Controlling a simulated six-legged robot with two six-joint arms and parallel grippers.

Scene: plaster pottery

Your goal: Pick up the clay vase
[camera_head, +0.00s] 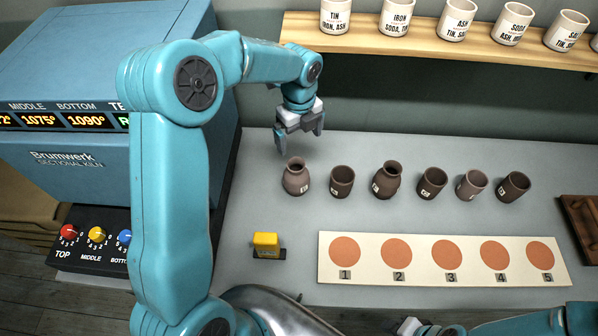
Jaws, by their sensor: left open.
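Several brown clay vessels stand upright in a row on the grey table. Two have a narrowed neck like a vase: the leftmost clay vase (296,178) and a darker clay vase (386,181), third from left. Both have small white labels. The others are cup-shaped. I cannot tell which vase the task means. My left gripper (300,140) is open and empty, pointing down just behind and above the leftmost vase, apart from it. My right gripper (420,328) shows only partly at the bottom edge; its jaws cannot be made out.
Cup-shaped vessels (342,181) stand close between and right of the vases. A board with numbered orange circles (372,278) lies in front, with a yellow block (266,241) to its left. A blue kiln (60,160) is at left, a shelf (430,44) of white labelled cups behind.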

